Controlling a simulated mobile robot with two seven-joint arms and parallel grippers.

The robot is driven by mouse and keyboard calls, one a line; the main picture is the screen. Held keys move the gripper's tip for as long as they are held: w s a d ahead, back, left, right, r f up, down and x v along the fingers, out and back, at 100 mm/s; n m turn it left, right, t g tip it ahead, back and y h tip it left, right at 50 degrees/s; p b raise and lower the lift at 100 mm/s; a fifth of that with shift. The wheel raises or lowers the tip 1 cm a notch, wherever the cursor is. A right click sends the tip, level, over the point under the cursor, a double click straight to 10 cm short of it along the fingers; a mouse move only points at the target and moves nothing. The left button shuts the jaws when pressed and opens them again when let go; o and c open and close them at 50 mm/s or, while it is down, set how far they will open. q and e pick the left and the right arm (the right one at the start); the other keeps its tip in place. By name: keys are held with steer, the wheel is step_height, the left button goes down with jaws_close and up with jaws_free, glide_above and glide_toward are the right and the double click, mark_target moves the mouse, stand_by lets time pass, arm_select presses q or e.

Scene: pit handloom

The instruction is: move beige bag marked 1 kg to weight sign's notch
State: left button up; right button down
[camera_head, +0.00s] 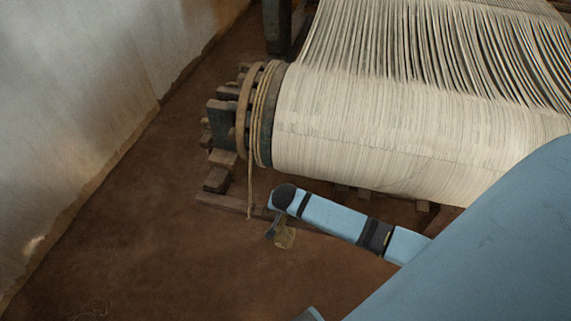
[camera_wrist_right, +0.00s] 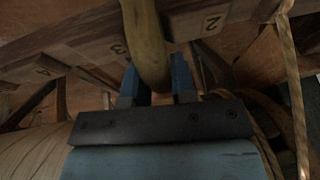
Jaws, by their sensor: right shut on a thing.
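My right gripper (camera_head: 275,226) is low beside the end of the loom's roller, at the end of my blue arm. It is shut on a beige bag (camera_head: 286,239), which hangs just below it. In the right wrist view the bag (camera_wrist_right: 147,40) shows as a yellowish-beige form between the two fingers (camera_wrist_right: 157,85). Its 1 kg mark is not visible. A wooden bar (camera_wrist_right: 185,28) marked with the numbers 4, 3 and 2 lies just beyond the fingers. I cannot tell whether the bag touches it. No weight sign or notch can be made out clearly. My left gripper is not in view.
The warp roller (camera_head: 370,140) with its pale threads fills the upper right. A rope (camera_head: 250,190) hangs from its left end, and it shows at the right of the wrist view (camera_wrist_right: 293,95). Wooden blocks (camera_head: 217,180) stand by it. Bare earth floor (camera_head: 150,230) lies left.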

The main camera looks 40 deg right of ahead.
steer(key=shift+f, duration=0.1)
stand_by(0.3)
steer(key=c, duration=0.9)
jaws_free()
steer(key=shift+o, duration=0.2)
steer(key=shift+s+f, duration=0.1)
steer(key=shift+f, duration=0.05)
steer(key=p+v, duration=0.2)
steer(key=v, duration=1.2)
